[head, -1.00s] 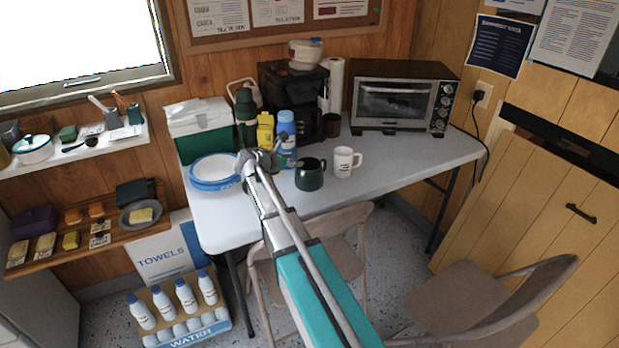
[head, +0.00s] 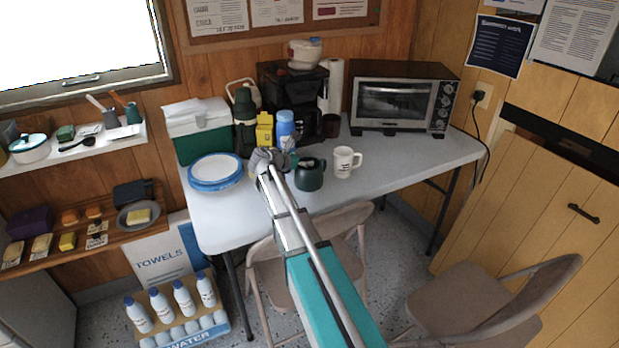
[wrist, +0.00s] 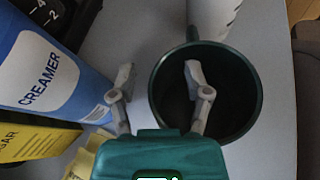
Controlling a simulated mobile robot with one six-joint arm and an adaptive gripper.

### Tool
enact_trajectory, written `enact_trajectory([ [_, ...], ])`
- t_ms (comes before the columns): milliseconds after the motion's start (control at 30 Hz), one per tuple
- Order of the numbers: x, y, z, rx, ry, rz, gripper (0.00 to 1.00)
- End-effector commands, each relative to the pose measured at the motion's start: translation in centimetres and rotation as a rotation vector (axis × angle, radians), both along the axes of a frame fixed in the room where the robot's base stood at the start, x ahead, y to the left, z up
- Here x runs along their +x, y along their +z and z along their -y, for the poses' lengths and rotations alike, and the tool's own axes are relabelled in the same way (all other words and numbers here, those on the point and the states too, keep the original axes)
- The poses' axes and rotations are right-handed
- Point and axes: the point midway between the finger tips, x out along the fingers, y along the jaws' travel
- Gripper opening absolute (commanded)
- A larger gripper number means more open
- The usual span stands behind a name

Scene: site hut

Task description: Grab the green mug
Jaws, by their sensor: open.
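The green mug (head: 309,178) stands upright on the table, just right of my gripper (head: 283,158) in the head view. In the wrist view the mug (wrist: 254,88) shows from above, with its dark inside open and its handle toward the top of the picture. My gripper (wrist: 160,74) is open and empty. Its right finger shows over the mug's opening and its left finger outside the left rim. I cannot tell whether the fingertips are below the rim or touch it.
The blue creamer bottle (wrist: 45,72) and yellow sugar box (wrist: 38,140) stand close left of my gripper. A white mug (head: 344,163) stands right of the green mug. Blue-rimmed plates (head: 215,172) lie left. A coffee maker (head: 290,95) and toaster oven (head: 402,97) stand behind. The table's right front is clear.

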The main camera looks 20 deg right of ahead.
Motion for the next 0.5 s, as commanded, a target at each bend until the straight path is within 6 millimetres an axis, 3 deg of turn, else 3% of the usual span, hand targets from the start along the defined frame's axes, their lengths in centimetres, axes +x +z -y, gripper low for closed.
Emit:
enact_trajectory([
  [267,-0.01,0.00,-0.05,0.000,0.000,0.000,0.63],
  [500,0.02,0.00,-0.08,0.000,0.000,0.000,0.22],
])
